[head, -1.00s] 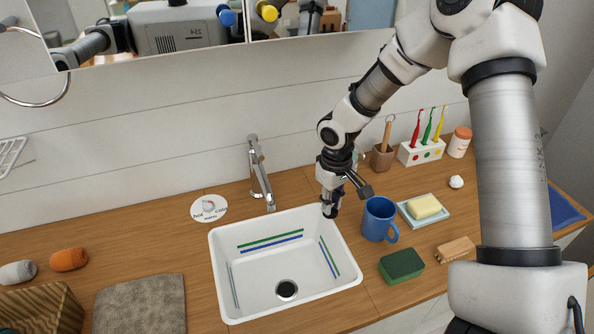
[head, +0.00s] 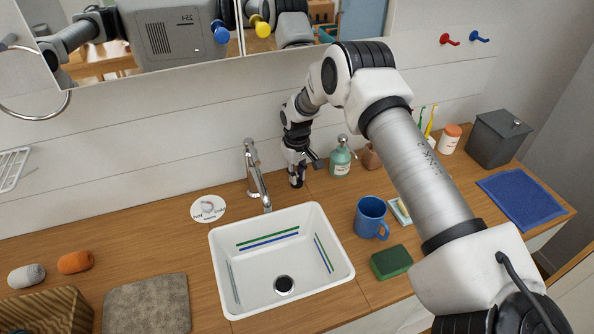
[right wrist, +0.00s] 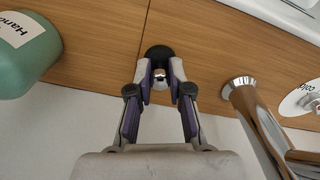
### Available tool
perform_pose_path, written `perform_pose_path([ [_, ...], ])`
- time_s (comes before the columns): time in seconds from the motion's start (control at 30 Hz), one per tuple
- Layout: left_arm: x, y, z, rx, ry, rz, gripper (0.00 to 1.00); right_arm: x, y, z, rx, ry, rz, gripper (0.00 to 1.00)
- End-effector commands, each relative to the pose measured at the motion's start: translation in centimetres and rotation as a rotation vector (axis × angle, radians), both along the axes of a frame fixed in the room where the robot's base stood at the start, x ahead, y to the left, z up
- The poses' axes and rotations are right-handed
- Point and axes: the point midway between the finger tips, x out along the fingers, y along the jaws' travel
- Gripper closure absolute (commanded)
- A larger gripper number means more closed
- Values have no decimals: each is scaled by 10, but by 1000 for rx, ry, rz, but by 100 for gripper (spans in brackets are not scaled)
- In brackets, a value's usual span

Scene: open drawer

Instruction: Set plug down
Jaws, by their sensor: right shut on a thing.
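My right gripper (head: 297,178) is low over the wooden counter, behind the sink and to the right of the tap. In the right wrist view the gripper (right wrist: 160,80) has its fingertips closed on the metal knob of the plug. The plug (right wrist: 158,53) is a round black disc with a shiny knob. It is over the wood near the wall; I cannot tell whether it touches the counter. In the head view it is mostly hidden by the gripper. The white sink (head: 217,262) has an open dark drain (head: 284,285). My left gripper is out of view.
The tap (head: 256,172) and a white round label (head: 208,208) are left of the gripper. A green soap bottle (head: 341,161) stands close on its right. A blue mug (head: 370,217) and green sponge (head: 391,262) are nearer the front. The wood between tap and bottle is otherwise clear.

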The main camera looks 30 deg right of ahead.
Motion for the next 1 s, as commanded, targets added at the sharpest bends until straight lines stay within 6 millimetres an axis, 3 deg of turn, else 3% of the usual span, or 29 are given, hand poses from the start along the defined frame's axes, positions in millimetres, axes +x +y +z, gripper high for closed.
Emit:
perform_pose_path([
  [0.23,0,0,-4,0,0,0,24,0,0,-4,0,0,0,100],
  [0.27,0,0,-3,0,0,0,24,0,0,-2,0,-1,0,71],
  [0.3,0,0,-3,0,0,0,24,0,0,-2,0,-1,0,56],
  [0.67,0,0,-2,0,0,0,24,0,0,3,0,-1,0,56],
  [1.0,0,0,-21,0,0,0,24,1,0,63,0,-3,0,56],
])
